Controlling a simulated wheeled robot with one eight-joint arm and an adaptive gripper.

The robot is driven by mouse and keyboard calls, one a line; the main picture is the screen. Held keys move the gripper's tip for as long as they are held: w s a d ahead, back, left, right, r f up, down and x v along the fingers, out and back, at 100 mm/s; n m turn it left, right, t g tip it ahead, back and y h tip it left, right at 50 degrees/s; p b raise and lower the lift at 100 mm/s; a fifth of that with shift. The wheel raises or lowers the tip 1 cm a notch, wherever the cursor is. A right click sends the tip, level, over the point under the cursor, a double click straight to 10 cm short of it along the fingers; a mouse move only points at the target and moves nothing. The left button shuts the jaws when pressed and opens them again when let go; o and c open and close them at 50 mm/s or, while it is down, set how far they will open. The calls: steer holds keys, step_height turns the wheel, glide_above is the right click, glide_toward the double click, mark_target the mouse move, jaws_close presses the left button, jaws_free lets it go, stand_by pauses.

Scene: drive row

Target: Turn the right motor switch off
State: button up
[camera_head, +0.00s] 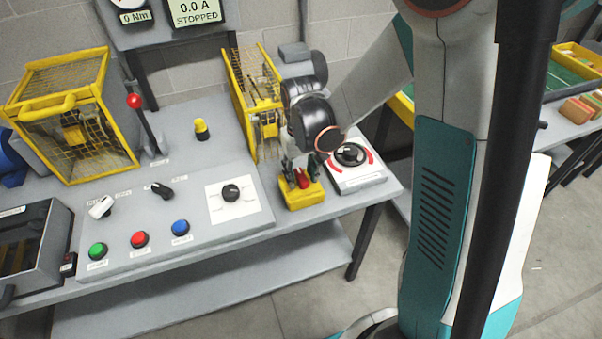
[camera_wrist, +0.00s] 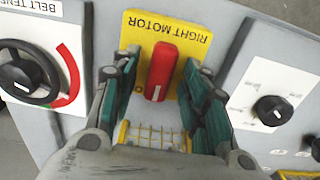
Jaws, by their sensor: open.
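The right motor switch is a red knob (camera_wrist: 160,72) on a yellow plate (camera_wrist: 137,28) labelled RIGHT MOTOR, upside down in the wrist view. The knob's handle stands nearly upright in that picture, with a white mark at its lower end. My gripper (camera_wrist: 161,78) is open, with one teal finger on each side of the knob. Small gaps seem to show beside the knob; contact is unclear. In the head view my gripper (camera_head: 300,168) reaches down over the red knob (camera_head: 303,180) on its yellow base (camera_head: 302,197).
A belt tension dial (camera_head: 350,155) stands right of the switch. A white panel with a black knob (camera_head: 231,193) is on its left. A yellow mesh guard (camera_head: 254,100) rises behind. Green, red and blue buttons (camera_head: 139,239) line the front. A display (camera_head: 196,10) reads 0.0 A, STOPPED.

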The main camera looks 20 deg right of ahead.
jaws_close()
steer(key=n, duration=0.4)
steer(key=shift+n, duration=0.3)
steer(key=n, duration=0.9)
steer(key=shift+n, duration=2.2)
